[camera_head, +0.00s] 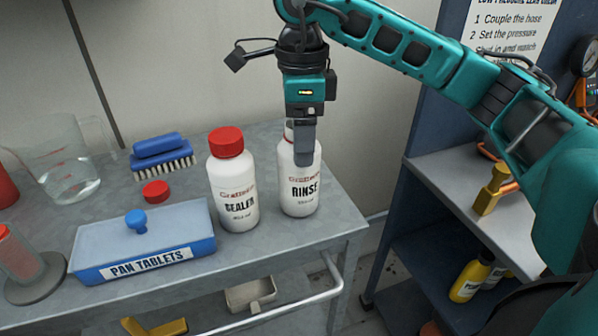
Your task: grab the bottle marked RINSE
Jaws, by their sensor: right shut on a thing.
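The RINSE bottle (301,190) is white with dark lettering and stands upright on the grey cart top, near its right end. Its top shows no red cap. My right gripper (304,150) comes down from above and is shut on the RINSE bottle at its upper part. The finger nearer the camera covers part of the bottle's neck and shoulder. A similar white bottle marked SEALER (234,185), with a red cap, stands just left of it. My left gripper is not in view.
A loose red cap (156,191), a blue brush (160,150), a PAN TABLETS box (145,245) and a clear jug (65,165) occupy the cart's left half. A rail (290,311) runs along the front. A shelf unit (440,180) stands right, beyond a gap.

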